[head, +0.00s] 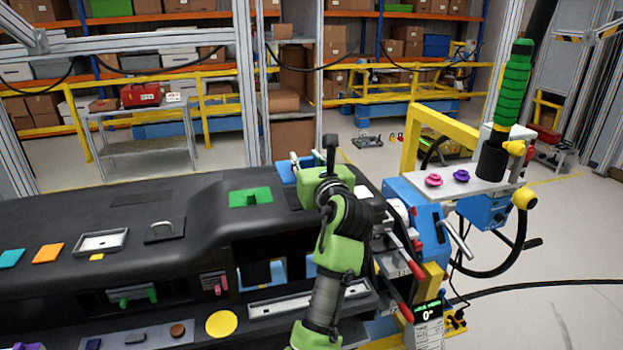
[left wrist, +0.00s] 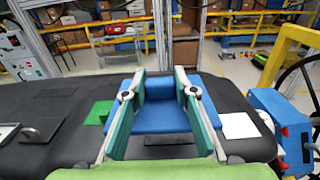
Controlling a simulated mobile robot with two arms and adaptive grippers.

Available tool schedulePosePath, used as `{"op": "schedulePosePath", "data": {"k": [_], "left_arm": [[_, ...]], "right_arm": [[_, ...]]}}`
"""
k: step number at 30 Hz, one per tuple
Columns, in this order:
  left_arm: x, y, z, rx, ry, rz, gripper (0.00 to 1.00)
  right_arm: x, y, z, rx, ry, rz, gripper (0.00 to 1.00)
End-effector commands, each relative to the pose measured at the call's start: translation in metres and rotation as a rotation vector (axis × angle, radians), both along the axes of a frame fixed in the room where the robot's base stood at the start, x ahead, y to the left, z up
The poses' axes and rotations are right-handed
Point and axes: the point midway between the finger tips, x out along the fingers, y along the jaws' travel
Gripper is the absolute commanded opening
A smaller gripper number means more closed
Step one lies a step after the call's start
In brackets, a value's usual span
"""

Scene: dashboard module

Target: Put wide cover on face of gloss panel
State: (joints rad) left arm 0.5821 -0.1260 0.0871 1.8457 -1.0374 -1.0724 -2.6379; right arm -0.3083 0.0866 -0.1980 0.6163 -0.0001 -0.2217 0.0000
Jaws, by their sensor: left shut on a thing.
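A blue piece (head: 285,172), which looks like the wide cover, is at the far top of the black dashboard. In the left wrist view the blue cover (left wrist: 165,117) lies between the two teal-lined fingers. My left gripper (head: 304,164) is shut on it; its fingers also show in the left wrist view (left wrist: 165,92). The green wrist hides part of the cover in the head view. I cannot tell whether the cover touches the dashboard. I cannot tell for sure which surface is the gloss panel; a dark area (left wrist: 170,152) shows below the cover. My right gripper is not in view.
The black dashboard (head: 200,200) carries a green part (head: 251,197), a grey handle (head: 164,231), a white-framed tray (head: 101,241) and orange and teal tiles. A blue machine (head: 410,200) with red-tipped levers and a grey plate (head: 462,186) stand at the right.

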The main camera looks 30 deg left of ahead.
Motion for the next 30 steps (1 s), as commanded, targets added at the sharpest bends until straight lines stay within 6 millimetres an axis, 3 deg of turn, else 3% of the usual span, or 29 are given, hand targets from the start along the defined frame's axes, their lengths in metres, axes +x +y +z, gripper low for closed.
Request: {"op": "schedulePosePath", "data": {"k": [3, 9, 14, 21, 30], "left_arm": [[0.021, 0.008, -0.022, 0.0, 0.008, 0.0, 0.05], [0.041, 0.015, -0.049, 0.001, 0.001, 0.0, 0.05], [0.049, 0.018, -0.058, 0.0, 0.0, 0.0, 0.05], [0.051, 0.018, -0.088, -0.001, 0.002, -0.001, 0.05], [0.05, 0.018, -0.092, -0.001, -0.002, -0.002, 0.05]], "right_arm": [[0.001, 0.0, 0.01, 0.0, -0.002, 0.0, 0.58], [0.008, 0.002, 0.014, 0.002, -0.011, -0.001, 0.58], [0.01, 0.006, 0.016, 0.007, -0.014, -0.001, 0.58], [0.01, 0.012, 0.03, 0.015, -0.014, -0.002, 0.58], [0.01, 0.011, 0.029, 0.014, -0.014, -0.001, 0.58]]}}
